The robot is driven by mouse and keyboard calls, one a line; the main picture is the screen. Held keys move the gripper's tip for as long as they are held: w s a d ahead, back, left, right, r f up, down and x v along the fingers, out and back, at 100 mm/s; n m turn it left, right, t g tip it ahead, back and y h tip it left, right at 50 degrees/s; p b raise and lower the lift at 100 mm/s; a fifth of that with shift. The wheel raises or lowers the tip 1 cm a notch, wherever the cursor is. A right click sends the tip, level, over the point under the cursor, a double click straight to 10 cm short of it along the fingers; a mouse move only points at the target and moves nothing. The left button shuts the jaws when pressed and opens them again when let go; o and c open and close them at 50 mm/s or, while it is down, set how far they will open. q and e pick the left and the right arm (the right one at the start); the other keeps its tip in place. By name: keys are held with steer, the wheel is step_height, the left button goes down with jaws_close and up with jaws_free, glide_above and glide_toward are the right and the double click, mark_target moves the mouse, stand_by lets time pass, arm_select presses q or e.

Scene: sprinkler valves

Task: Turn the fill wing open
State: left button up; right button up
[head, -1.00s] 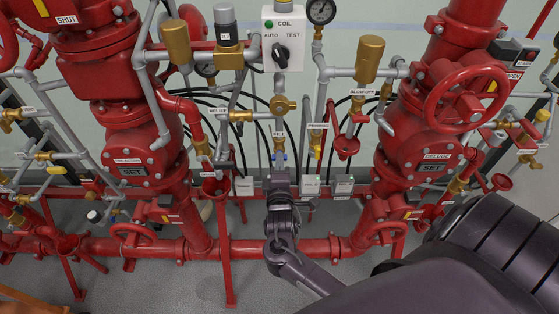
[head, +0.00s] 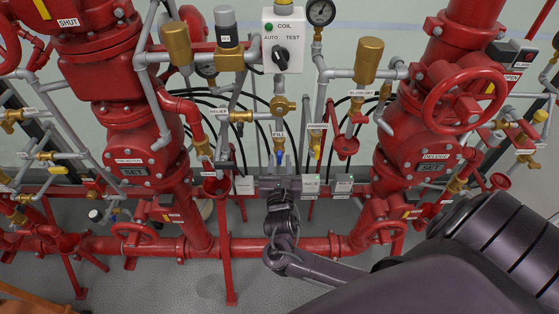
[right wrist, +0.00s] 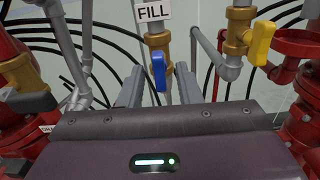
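The blue fill wing (right wrist: 158,72) sits on the brass fill valve (right wrist: 159,42) under the white FILL label (right wrist: 152,12). The wing stands nearly upright, roughly in line with its vertical pipe. It also shows small in the head view (head: 280,158). My right gripper (right wrist: 159,88) is open, with one grey finger on each side of the wing and a visible gap to each. In the head view the right gripper (head: 280,170) is just below the fill valve. The fingertips' depth against the wing is hard to tell. My left gripper is in neither view.
A yellow-handled valve (right wrist: 262,42) stands just right of the fill valve. Red pipework with a funnel (right wrist: 298,45) is farther right. A grey pipe (right wrist: 83,50) and black hoses are to the left. The coil box (head: 282,40) hangs above.

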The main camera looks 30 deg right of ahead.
steer(key=shift+s, duration=0.1)
steer(key=v, duration=0.7)
stand_by(0.5)
